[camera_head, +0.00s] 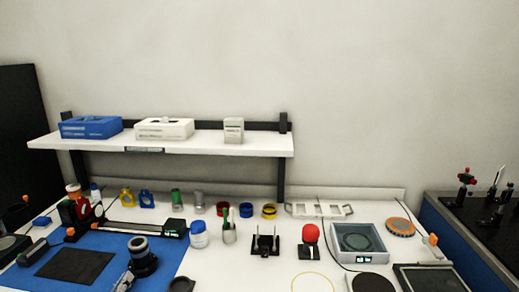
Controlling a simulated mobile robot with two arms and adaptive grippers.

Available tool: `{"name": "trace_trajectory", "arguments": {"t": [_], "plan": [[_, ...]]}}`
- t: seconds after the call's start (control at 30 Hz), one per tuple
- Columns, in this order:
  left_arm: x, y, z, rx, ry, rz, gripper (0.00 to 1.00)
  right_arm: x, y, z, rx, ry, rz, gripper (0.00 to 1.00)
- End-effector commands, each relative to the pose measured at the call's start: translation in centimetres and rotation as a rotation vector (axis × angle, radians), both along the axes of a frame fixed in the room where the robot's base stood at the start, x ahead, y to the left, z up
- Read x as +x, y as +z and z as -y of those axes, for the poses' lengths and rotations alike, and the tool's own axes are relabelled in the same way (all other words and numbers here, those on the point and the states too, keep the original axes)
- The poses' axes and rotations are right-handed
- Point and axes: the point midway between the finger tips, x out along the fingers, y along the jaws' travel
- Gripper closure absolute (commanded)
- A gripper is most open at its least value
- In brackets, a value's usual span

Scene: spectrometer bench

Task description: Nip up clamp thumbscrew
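No clamp thumbscrew can be told for certain at this size. Small orange knobs show at the left: one on the black rail assembly (70,232) at the back of the blue mat (165,272), another on a dark part (25,199) at the left edge. An orange knob (433,239) also shows at the right, by the grey box. What looks like my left gripper (127,279) is at the bottom, over the mat, beside an upright dark cylinder with a grey ring top (141,252). Its fingers cannot be made out. My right gripper is out of view.
A white shelf (205,145) with boxes overhangs the back. A blue-capped jar (198,235), a cup of green-handled tools (229,234), a black holder (265,245) and a red-topped piece (310,235) stand mid-bench. A grey tray (358,243) is at right.

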Motion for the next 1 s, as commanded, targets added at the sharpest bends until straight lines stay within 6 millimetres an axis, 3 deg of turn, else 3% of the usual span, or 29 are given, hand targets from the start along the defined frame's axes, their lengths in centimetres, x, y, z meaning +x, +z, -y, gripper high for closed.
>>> {"name": "trace_trajectory", "arguments": {"t": [0.03, 0.43, 0.8, 1.0], "plan": [[-0.3, -1.0, 0.6, -0.003, -0.009, -0.015, 1.0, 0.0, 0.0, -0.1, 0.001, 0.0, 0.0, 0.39], [-0.6, -0.2, 0.2, -0.002, -0.009, -0.014, 1.0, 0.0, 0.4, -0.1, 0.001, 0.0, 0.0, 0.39], [-4.8, 0.2, -0.4, -0.002, -0.005, -0.009, 1.0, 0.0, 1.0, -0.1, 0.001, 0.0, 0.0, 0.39], [-6.0, 0.3, -0.5, -0.002, -0.006, -0.006, 1.0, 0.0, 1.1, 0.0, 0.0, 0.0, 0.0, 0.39]]}}
